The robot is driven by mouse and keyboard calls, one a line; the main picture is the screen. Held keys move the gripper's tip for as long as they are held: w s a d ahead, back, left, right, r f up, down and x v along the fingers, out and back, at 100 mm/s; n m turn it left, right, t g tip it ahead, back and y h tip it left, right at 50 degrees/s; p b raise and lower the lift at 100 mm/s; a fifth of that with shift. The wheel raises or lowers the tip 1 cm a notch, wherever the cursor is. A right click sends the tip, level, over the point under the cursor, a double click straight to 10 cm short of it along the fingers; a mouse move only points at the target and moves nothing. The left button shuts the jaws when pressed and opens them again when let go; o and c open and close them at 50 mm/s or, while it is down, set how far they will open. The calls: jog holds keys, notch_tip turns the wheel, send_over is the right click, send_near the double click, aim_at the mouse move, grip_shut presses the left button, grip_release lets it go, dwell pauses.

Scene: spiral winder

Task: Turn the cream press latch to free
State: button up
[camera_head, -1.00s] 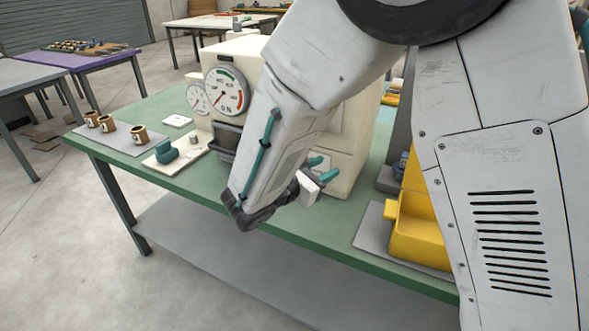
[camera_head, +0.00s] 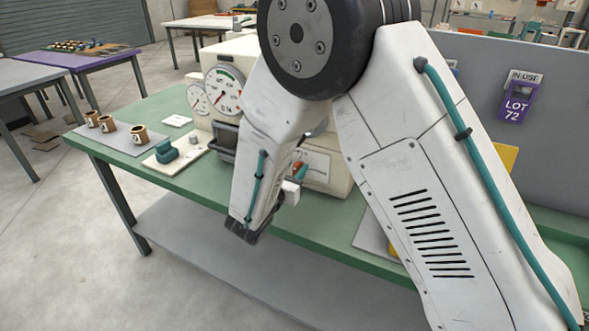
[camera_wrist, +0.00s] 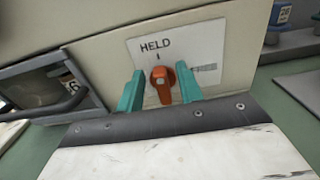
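The cream press (camera_head: 325,183) stands on the green bench, mostly behind my arm. Its orange latch (camera_wrist: 162,84) sits on a pale front plate, under the word HELD and a short mark, in the wrist view. A grey label to its right is too blurred to read. The latch's narrow part hangs downward from its round hub. My gripper (camera_wrist: 160,82) is open, with one teal finger on each side of the latch. Whether either finger touches it, I cannot tell. In the head view, a bit of orange-red (camera_head: 299,170) shows by my gripper.
Gauges (camera_head: 224,88) and a grey-framed recess (camera_wrist: 54,88) are left of the plate. A teal part on a cream base (camera_head: 170,152) and several brown cups (camera_head: 139,134) stand on the bench's left. A grey panel (camera_head: 480,90) is at right.

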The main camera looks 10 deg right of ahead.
jog(key=shift+w+d, duration=0.1)
grip_shut()
jog(key=shift+m, duration=0.3)
jog(key=m, duration=0.4)
jog(key=shift+s+d+f, duration=0.1)
jog(key=shift+s+d, duration=0.15)
jog(key=shift+d, duration=0.1)
jog(key=m, duration=0.5)
jog(key=shift+s+d+f, duration=0.15)
jog(key=shift+d+f, duration=0.1)
jog(key=m, duration=0.4)
jog(key=shift+s+d+f, duration=0.15)
jog(key=shift+d+f, duration=0.05)
jog(key=shift+f, duration=0.1)
jog(key=shift+f+m, duration=0.2)
jog(key=shift+m, duration=0.9)
jog(key=shift+f+m, duration=0.15)
jog(key=shift+m, duration=0.95)
